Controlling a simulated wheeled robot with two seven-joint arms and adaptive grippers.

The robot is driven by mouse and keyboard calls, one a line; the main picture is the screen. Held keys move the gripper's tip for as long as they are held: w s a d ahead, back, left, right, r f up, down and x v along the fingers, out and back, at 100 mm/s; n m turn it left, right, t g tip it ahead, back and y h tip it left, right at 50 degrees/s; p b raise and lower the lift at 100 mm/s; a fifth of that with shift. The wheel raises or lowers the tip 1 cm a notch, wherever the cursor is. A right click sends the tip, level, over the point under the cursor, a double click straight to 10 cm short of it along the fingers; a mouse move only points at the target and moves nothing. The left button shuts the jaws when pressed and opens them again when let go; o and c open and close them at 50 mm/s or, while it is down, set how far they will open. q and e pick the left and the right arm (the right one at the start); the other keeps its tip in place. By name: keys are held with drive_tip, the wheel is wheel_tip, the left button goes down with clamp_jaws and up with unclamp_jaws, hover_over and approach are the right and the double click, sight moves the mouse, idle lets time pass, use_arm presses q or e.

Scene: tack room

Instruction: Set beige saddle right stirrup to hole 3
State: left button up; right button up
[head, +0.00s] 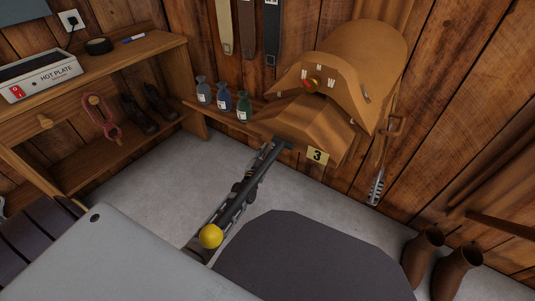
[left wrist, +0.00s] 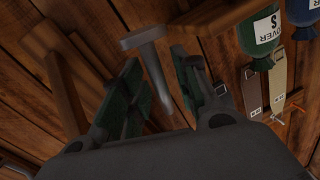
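The tan-beige saddle (head: 365,55) sits on a wooden wall rack in the head view. White marks and a small red and yellow piece show on its front. A brown strap with a buckle (head: 394,126) hangs on its right side, with a metal stirrup (head: 376,188) at the bottom. The strap's holes are too small to read. My left gripper (head: 272,150) is below and left of the saddle, away from the stirrup. In the left wrist view its green-padded fingers (left wrist: 160,90) stand apart, with a grey T-shaped piece (left wrist: 146,40) between them. My right gripper is out of view.
Straps (head: 248,30) hang above. A shelf unit (head: 150,62) with a hot plate (head: 40,75) is at left; brown boots (head: 455,272) are at lower right.

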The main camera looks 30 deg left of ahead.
use_arm(q)
clamp_jaws()
drive_tip(key=shift+r, duration=0.1)
idle(0.4)
